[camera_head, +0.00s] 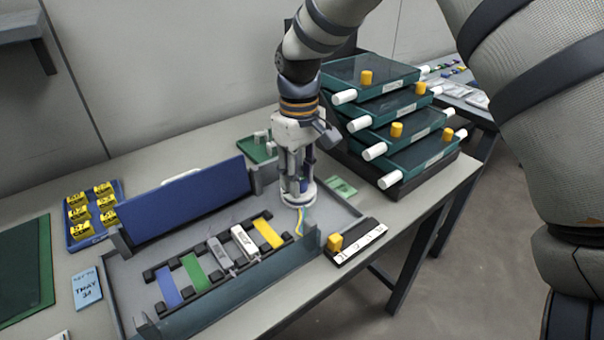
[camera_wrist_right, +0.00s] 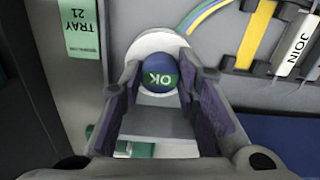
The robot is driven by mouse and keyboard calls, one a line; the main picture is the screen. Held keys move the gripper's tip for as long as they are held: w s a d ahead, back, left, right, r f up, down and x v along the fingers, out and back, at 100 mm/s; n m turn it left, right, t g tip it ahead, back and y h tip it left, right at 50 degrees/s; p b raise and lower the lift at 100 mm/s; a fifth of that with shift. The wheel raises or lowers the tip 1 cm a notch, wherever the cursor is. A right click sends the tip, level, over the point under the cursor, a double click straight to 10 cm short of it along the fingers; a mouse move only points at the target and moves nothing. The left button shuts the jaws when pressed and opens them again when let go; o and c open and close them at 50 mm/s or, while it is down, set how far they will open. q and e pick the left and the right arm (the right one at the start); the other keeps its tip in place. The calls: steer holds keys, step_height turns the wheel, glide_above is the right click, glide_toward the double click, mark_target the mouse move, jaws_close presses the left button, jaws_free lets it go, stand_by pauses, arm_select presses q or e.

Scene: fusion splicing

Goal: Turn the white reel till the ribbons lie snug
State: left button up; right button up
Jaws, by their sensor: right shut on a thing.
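The white reel (camera_head: 297,200) sits at the right end of the splice tray, under my right gripper (camera_head: 295,178). In the right wrist view the white rim of the reel (camera_wrist_right: 158,41) shows around a round blue and green knob (camera_wrist_right: 158,78) marked "OK". My right gripper's two fingers stand on either side of this knob, shut on it. Thin ribbons (camera_head: 300,222), blue, green and yellow, run out from the reel's front. They also show in the right wrist view (camera_wrist_right: 203,13) curving away beside the rim, lying close to it. My left gripper is not in view.
The tray (camera_head: 128,285) holds a row of coloured holders, with its blue lid (camera_head: 185,200) raised behind. Stacked dark green trays (camera_head: 410,155) stand at the right. A black block with a yellow knob (camera_head: 355,243) sits at the front table edge. A "TRAY 21" label (camera_wrist_right: 82,28) lies nearby.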

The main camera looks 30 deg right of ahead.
steer(key=o, duration=1.2)
steer(key=shift+r, duration=0.1)
step_height(320, 180, up, 12)
steer(key=shift+f, duration=0.1)
